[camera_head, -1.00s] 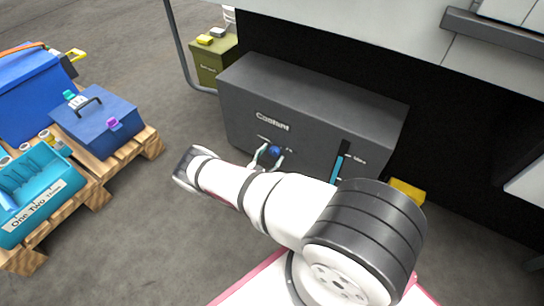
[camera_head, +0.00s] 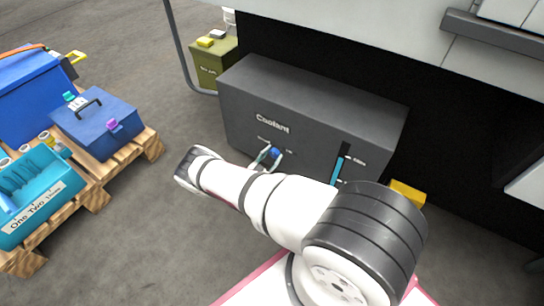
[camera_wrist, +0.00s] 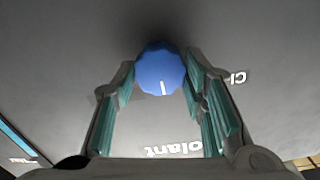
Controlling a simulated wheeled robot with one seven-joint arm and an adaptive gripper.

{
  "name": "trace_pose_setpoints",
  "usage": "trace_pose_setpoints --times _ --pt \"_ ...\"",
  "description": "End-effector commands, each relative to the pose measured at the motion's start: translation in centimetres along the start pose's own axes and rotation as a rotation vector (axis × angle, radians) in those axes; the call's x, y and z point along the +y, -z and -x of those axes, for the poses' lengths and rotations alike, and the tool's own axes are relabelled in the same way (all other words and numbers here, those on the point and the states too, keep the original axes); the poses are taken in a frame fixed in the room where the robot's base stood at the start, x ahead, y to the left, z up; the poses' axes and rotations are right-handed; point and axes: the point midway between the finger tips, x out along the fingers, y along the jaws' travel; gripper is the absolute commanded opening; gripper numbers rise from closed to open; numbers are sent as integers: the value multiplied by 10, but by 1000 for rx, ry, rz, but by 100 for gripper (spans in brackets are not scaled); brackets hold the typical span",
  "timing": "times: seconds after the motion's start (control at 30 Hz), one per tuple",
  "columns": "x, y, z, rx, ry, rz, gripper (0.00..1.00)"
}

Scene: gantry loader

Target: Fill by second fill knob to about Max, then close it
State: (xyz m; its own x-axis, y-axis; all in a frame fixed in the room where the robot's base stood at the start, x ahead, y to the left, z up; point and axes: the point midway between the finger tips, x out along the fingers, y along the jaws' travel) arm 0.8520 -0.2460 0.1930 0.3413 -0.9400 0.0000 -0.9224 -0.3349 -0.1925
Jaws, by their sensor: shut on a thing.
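A dark grey tank (camera_head: 310,110) carries the word Coolant on its front. A blue round knob (camera_head: 275,152) sits on that front; it also shows in the wrist view (camera_wrist: 160,68), its white mark pointing down in that picture. My gripper (camera_head: 270,157) is shut on the knob, with one teal-padded finger on each side in the wrist view (camera_wrist: 159,76). A level gauge (camera_head: 340,163) to the right of the knob shows a cyan column. Its top is about at the upper mark, labelled Max, but the marks are small. I cannot see a second knob clearly.
A wooden pallet (camera_head: 151,147) at left holds blue boxes and a teal tray (camera_head: 45,205). An olive bin (camera_head: 212,65) stands behind the tank's left end. A yellow block (camera_head: 407,193) lies by its right end. Floor between pallet and tank is clear.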

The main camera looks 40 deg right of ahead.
Motion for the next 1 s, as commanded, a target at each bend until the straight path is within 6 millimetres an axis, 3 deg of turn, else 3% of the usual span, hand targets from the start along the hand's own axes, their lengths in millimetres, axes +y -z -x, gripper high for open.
trace_pose_setpoints --times 1.0 --pt "-2 -1 0 -1 -1 719 11"
